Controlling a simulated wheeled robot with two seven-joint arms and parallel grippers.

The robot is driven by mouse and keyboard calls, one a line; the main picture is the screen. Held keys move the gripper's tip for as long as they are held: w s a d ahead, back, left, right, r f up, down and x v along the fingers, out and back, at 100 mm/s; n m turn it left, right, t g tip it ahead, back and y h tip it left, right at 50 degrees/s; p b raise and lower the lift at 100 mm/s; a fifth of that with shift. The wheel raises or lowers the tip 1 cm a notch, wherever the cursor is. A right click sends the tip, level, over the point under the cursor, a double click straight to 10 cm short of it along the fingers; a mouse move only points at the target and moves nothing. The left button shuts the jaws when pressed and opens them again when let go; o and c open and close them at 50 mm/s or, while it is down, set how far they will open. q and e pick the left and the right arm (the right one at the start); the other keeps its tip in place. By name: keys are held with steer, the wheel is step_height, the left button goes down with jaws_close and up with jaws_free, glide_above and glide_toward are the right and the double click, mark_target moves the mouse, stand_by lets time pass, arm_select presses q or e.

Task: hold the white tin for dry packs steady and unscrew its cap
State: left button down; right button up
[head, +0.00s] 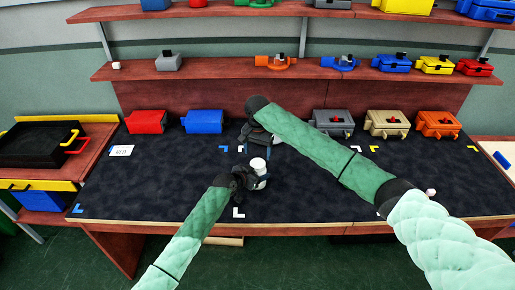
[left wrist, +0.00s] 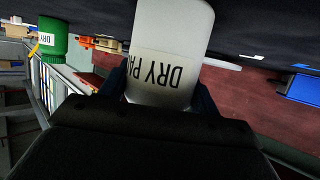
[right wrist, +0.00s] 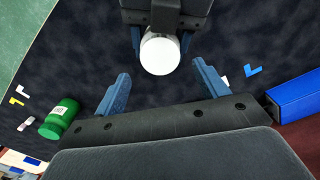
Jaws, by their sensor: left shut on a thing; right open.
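The white tin (head: 259,167) stands upright above the dark mat, with part of its "DRY PACKS" label showing in the left wrist view (left wrist: 165,70). My left gripper (head: 247,180) is shut around the tin's body. The white round cap (right wrist: 160,53) faces the right wrist view from above. My right gripper (right wrist: 161,70) is open and empty. Its two blue fingers are spread, with the cap between and just beyond the tips in that picture. In the head view my right gripper (head: 258,134) is behind the tin.
A green tin (right wrist: 61,118) lies to one side in the right wrist view; my right arm hides it in the head view. Red (head: 147,122), blue (head: 203,122), grey, tan and orange boxes line the mat's back edge.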

mark_target(258, 163)
steer(key=shift+f, duration=2.8)
steer(key=c, duration=1)
steer(key=shift+n, duration=1.7)
steer(key=o, duration=1.1)
steer(key=shift+r, duration=0.15)
